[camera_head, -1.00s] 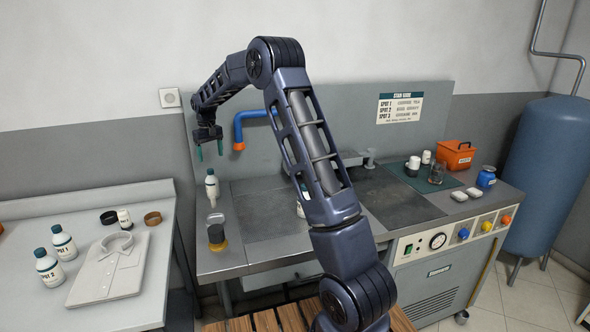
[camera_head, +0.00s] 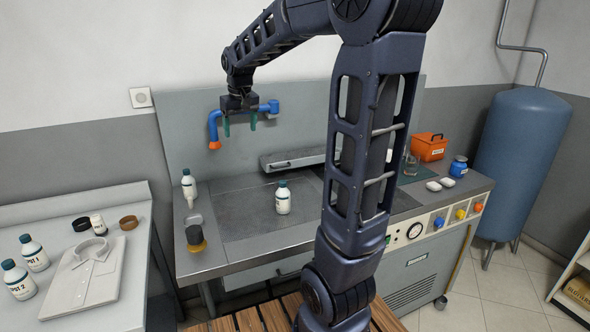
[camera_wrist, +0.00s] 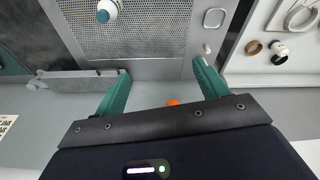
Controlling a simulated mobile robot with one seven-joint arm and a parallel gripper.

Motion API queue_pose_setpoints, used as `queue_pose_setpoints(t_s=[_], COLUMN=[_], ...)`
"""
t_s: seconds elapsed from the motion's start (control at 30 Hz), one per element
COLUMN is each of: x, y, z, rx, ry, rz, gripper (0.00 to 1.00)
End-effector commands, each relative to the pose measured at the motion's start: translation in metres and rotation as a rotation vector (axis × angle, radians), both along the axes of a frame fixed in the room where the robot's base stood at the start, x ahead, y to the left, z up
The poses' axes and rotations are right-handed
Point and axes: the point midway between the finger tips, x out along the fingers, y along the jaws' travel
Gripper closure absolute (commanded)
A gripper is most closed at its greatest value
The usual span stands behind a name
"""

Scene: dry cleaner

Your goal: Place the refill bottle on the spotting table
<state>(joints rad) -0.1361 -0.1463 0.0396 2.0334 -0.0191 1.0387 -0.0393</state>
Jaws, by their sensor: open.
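A white bottle with a dark cap (camera_head: 282,198) stands upright on the grey perforated top of the spotting table (camera_head: 240,262). Its top also shows at the upper edge of the wrist view (camera_wrist: 107,11). A second white bottle (camera_head: 189,185) stands at the table's back left corner. I cannot read either label, so I cannot tell which is the refill bottle. My gripper (camera_head: 240,128) is open and empty, high above the back of the table near the blue pipe. Its two teal fingers are apart in the wrist view (camera_wrist: 162,76), touching nothing.
A side table (camera_head: 75,240) at left holds labelled bottles (camera_head: 34,253), a folded shirt (camera_head: 92,268) and small round items. A dark-topped pot (camera_head: 195,238) stands at the spotting table's left front. An orange bin (camera_head: 429,147) and blue jar (camera_head: 458,167) stand at right.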

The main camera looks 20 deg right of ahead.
Motion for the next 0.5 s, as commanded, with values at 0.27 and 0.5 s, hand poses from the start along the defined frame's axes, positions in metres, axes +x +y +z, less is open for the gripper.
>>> queue_pose_setpoints(t_s=[0.27, 0.5], x=[-0.086, -0.157], y=[-0.037, -0.061], z=[0.003, -0.010], rx=[0.014, 0.028], ry=[-0.061, -0.111], rz=[-0.072, -0.131], gripper=[0.27, 0.27])
